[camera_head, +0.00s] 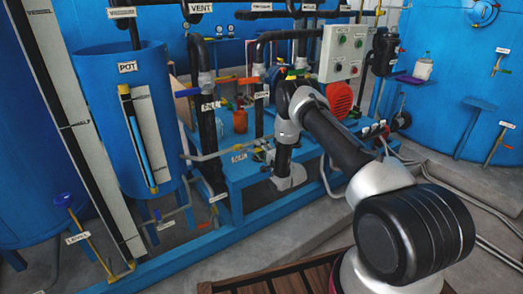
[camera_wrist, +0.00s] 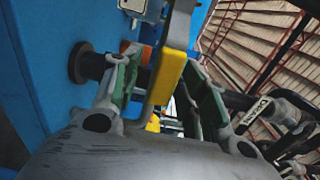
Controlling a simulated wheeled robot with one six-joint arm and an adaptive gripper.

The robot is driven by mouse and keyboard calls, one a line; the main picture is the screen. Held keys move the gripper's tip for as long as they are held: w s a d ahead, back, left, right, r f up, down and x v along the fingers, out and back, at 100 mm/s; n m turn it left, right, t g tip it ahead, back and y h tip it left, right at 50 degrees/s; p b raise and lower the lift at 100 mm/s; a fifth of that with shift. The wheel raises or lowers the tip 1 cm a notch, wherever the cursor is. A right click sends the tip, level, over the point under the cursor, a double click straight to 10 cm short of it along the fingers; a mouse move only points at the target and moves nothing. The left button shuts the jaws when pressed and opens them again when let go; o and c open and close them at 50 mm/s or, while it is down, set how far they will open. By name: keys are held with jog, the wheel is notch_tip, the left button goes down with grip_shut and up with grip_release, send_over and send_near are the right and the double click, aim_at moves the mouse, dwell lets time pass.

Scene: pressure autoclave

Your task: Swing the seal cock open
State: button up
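My gripper (camera_wrist: 160,62) shows in the wrist view with two grey fingers carrying green pads. It is open, with its fingers spread on either side of a flat grey lever with a yellow grip (camera_wrist: 168,76). I see gaps between the lever and the pads, so it does not look clamped. No label on this lever is readable, so I cannot confirm that it is the seal cock. In the head view my arm reaches from lower right towards the pipework, and its fingers cannot be made out there.
A blue wall (camera_wrist: 45,80) with a dark pipe stub (camera_wrist: 88,64) lies close left of my fingers. A pipe labelled DRAIN (camera_wrist: 258,108) is at right. In the head view, the POT tank (camera_head: 100,110), a control box (camera_head: 342,52) and a red motor (camera_head: 338,100) surround the pipework.

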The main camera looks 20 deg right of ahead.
jog(key=v, duration=1.2)
